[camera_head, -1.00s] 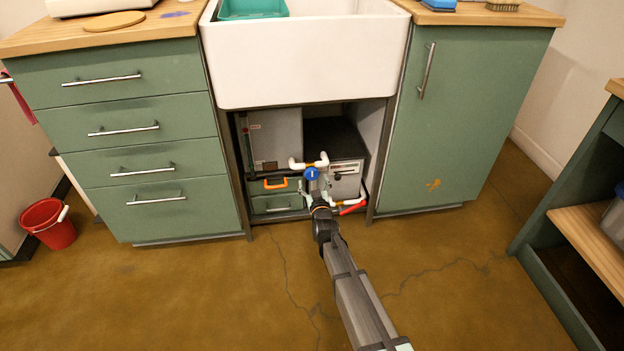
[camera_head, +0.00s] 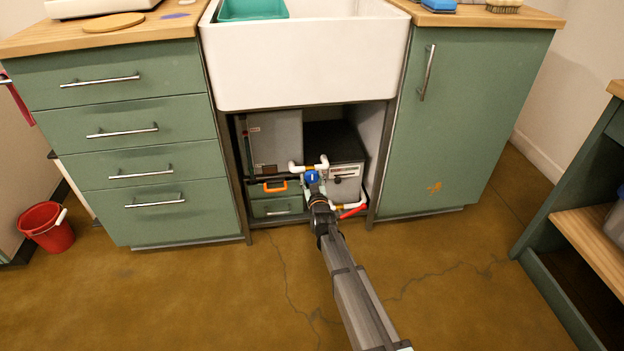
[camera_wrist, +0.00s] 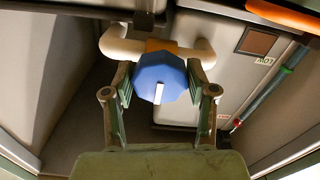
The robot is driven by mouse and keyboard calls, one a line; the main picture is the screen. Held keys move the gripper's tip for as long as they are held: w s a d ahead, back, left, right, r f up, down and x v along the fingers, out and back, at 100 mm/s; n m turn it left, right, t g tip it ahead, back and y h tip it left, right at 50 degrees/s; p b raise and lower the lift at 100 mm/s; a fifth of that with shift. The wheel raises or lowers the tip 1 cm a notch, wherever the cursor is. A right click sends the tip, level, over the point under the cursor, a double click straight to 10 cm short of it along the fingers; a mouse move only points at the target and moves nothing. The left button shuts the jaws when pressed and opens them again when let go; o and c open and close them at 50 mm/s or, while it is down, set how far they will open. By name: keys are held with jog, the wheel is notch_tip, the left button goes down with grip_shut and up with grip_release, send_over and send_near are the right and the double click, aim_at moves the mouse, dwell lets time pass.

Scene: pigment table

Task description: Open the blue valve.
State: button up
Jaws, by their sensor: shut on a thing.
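The blue valve (camera_head: 311,177) is a faceted blue knob on white pipework under the sink. In the wrist view the blue valve (camera_wrist: 160,78) sits between my two fingers, with a short white mark on its face that stands near vertical, slightly tilted. My gripper (camera_wrist: 160,90) is shut on the blue knob, one finger on each side. In the head view my gripper (camera_head: 316,188) reaches into the open bay from the front and covers the lower part of the valve.
A red-handled pipe part (camera_head: 353,210) lies just right of my gripper. A grey box (camera_head: 343,180) stands behind the pipes, and a case with an orange handle (camera_head: 274,187) is at left. Green cabinets flank the bay. The floor in front is clear.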

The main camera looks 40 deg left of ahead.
jog(key=shift+r+n+p, duration=0.1)
jog(key=shift+n+p, duration=0.3)
jog(key=shift+p, duration=0.1)
jog(key=n+p, duration=0.3)
jog(key=shift+r+n, duration=0.1)
jog(key=shift+n, duration=0.2)
jog(key=n+p, duration=0.3)
jog(key=n, duration=0.1)
jog(key=shift+w, duration=0.1)
jog(key=n+p, duration=0.2)
jog(key=n, duration=0.3)
jog(key=shift+p, duration=0.35)
jog(key=n+p, duration=0.1)
jog(key=n, duration=0.3)
jog(key=shift+n+p, duration=0.3)
jog(key=shift+p, duration=0.05)
